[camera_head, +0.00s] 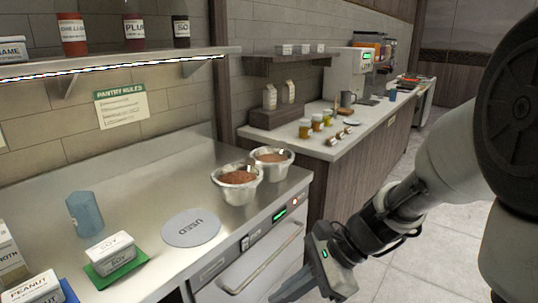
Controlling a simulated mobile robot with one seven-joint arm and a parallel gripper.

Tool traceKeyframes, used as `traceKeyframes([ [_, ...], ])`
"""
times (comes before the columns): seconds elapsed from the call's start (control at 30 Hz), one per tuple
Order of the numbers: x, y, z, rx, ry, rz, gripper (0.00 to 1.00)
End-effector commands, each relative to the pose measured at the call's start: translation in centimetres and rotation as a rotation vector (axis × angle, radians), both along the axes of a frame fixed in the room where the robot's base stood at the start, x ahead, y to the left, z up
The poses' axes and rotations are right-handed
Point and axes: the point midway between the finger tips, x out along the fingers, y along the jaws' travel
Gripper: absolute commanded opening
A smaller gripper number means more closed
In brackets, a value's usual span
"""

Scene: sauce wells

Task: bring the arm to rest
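My arm comes in from the right edge and hangs over the floor in front of the steel counter (150,185). My gripper (306,288) points down and to the left at the bottom edge of the view, beside the counter's front panel and apart from the bowls. Its fingertips are partly cut off by the frame, so I cannot tell whether it is open or shut. I see nothing held in the visible part.
Two metal bowls of brown sauce, one nearer (238,186) and one farther (272,164), stand near the counter's right end. Open floor (425,255) lies right.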

Motion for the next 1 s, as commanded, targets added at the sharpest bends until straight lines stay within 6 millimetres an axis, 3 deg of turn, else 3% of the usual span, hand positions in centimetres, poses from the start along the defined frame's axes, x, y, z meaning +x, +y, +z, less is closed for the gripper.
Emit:
traceKeyframes([
  [0.2,-4.1,-4.0,4.3,-0.372,-0.469,0.522,0.00],
  [0.5,-6.5,-8.8,8.9,-0.728,-0.802,0.973,0.00],
  [0.73,-7.5,-11.4,11.8,-0.944,-0.949,1.208,0.00],
  [0.8,-7.4,-11.4,14.3,-0.934,-0.938,1.206,0.00],
  [1.0,-7.4,-11.3,18.7,-0.931,-0.936,1.201,0.00],
])
